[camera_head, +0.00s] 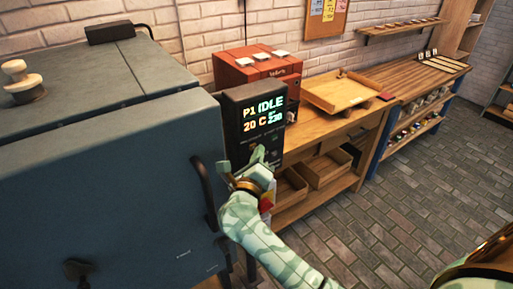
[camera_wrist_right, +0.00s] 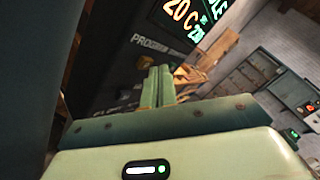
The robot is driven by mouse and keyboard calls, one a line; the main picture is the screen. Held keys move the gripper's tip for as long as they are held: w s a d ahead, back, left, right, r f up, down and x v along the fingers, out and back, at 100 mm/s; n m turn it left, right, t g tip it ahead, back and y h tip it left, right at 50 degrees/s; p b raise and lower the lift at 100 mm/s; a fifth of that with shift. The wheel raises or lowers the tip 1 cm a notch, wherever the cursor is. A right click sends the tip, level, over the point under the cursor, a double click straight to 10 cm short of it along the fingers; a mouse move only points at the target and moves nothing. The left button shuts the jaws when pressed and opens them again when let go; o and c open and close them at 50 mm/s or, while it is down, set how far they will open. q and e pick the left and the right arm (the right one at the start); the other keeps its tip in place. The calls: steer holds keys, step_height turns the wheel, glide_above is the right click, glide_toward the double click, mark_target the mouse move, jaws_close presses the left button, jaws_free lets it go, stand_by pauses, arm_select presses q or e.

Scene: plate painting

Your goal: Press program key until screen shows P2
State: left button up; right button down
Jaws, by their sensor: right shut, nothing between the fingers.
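The dark control panel (camera_head: 240,137) stands on the right side of the big grey kiln. Its screen (camera_head: 264,113) reads "P1 IDLE" and "20 C" with another number. My right gripper (camera_head: 258,153) is at the lower part of the panel, its fingers shut and empty. In the right wrist view the shut fingers (camera_wrist_right: 158,84) point at the panel face, below the lettering "PROGRAM" (camera_wrist_right: 152,42). The fingers cover the key area, so I cannot tell whether they touch a key. Part of the screen (camera_wrist_right: 185,15) shows at the top there. My left gripper is not in view.
The grey kiln (camera_head: 110,170) fills the left, with a handle (camera_head: 205,195) close to my right wrist. A red box (camera_head: 255,65) stands behind the panel. A wooden bench with a tray (camera_head: 345,92) is to the right. The brick floor (camera_head: 400,190) is clear.

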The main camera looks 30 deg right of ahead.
steer(key=shift+a+r, duration=0.2)
steer(key=shift+r, duration=0.05)
steer(key=shift+a+f+p, duration=0.15)
steer(key=shift+f+p, duration=0.15)
steer(key=shift+s, duration=0.1)
stand_by(0.3)
steer(key=s+p, duration=0.2)
steer(key=s, duration=0.3)
steer(key=shift+f, duration=0.15)
stand_by(0.8)
